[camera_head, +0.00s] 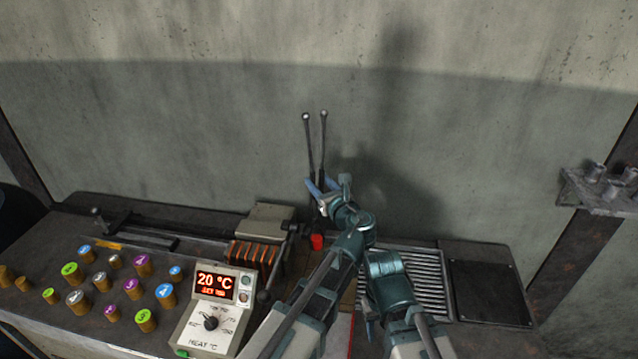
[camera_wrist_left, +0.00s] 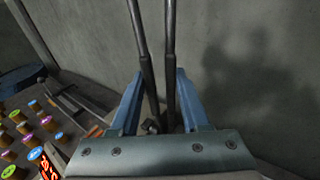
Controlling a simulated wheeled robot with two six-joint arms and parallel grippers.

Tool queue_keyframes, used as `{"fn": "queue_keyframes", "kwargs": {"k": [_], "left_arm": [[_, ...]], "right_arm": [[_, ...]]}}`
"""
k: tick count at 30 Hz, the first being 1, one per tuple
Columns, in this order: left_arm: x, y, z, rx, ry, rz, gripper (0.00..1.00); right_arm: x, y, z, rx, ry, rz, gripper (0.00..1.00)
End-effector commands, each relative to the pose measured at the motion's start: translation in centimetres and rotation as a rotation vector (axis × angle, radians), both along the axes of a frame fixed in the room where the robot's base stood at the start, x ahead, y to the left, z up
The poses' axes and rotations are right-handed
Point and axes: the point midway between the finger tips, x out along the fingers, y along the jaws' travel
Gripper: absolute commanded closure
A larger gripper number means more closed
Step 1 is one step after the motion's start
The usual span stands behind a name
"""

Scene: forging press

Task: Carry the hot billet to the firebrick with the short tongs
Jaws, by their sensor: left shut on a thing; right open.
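My left gripper (camera_head: 322,188) is shut on the tongs (camera_head: 309,145). Their two long dark handles, with ball ends, point upward; they also pass between the blue fingers in the left wrist view (camera_wrist_left: 171,45). The lower end of the tongs is mostly hidden by the gripper and arm. A small bright red piece (camera_head: 317,241) shows just below the gripper; I cannot tell whether it is the billet or whether the tongs touch it. I cannot make out the firebrick with certainty. My right arm is folded low in the centre; its open gripper (camera_head: 369,314) is only partly visible.
A copper coil (camera_head: 253,256) is left of the red piece, with a grey block (camera_head: 270,212) behind it. A heat control box (camera_head: 212,305) reads 20 °C. Several numbered brass cylinders (camera_head: 131,288) stand left. A slotted grate (camera_head: 418,275) and dark plate (camera_head: 490,292) lie right.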

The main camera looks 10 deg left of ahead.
Motion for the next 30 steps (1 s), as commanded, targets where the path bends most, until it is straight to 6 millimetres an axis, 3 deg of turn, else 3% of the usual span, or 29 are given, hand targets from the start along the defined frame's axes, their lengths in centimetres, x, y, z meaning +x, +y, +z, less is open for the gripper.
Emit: {"fn": "queue_keyframes", "kwargs": {"k": [14,30], "left_arm": [[0.0,0.0,0.7,0.003,-0.001,0.000,1.00],[0.0,0.0,5.2,0.003,-0.001,0.000,1.00]], "right_arm": [[0.0,0.0,0.6,0.000,0.000,-0.001,0.55],[0.0,0.0,5.1,0.002,0.000,-0.010,0.55]]}}
